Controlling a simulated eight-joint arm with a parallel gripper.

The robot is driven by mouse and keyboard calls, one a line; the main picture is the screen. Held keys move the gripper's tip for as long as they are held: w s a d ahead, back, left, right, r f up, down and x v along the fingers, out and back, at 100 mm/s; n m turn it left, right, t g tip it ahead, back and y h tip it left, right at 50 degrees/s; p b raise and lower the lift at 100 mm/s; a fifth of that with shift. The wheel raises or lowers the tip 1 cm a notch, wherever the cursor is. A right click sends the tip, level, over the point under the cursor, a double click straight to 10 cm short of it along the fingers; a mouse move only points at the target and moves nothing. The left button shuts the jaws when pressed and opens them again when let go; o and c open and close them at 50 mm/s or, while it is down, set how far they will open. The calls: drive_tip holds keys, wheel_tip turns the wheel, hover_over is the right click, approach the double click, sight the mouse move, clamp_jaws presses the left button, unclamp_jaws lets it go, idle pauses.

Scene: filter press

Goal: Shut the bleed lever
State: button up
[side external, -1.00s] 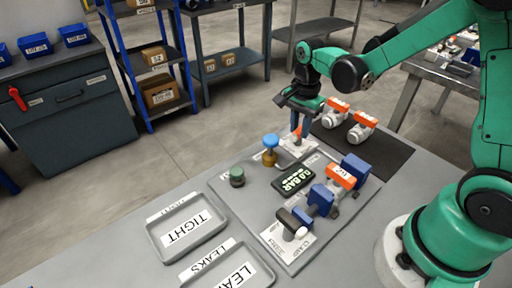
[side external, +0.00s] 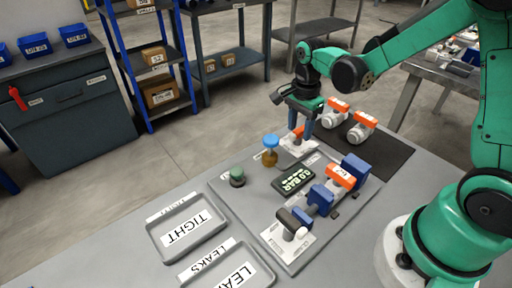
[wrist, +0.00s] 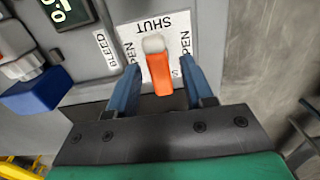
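The bleed lever (wrist: 161,78) is an orange handle with a rounded white end, on a white plate (wrist: 178,22) marked SHUT and, on both sides, OPEN. In the wrist view its orange end points down the picture, towards my gripper. In the side external view the lever (side external: 298,132) is partly hidden by my fingers. My gripper (wrist: 160,66) is open, with one blue finger on each side of the orange handle and a gap on both sides. It also shows in the side external view (side external: 304,124), low over the plate.
A display (side external: 294,180) reads 0.0 BAR beside a blue-topped knob (side external: 271,142) and a green button (side external: 237,176). An orange-handled valve (side external: 341,177) sits between blue clamp blocks. Two more valves stand on a dark mat (side external: 387,160). Trays marked TIGHT (side external: 158,240) and LEAKS lie at the front left.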

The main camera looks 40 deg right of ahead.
sight(300, 129)
drive_tip(key=shift+r, duration=0.1)
drive_tip(key=shift+r, duration=2.75)
drive_tip(key=shift+s+a+r, duration=0.1)
drive_tip(key=shift+a+r, duration=0.05)
drive_tip(key=s+a+r+n+t, duration=0.3)
drive_tip(key=s+a+n+t, duration=0.2)
drive_tip(key=n, duration=1.3)
drive_tip(key=shift+s+a+r+t, duration=0.15)
drive_tip(key=shift+s+r+t, duration=0.4)
drive_tip(key=shift+t, duration=0.55)
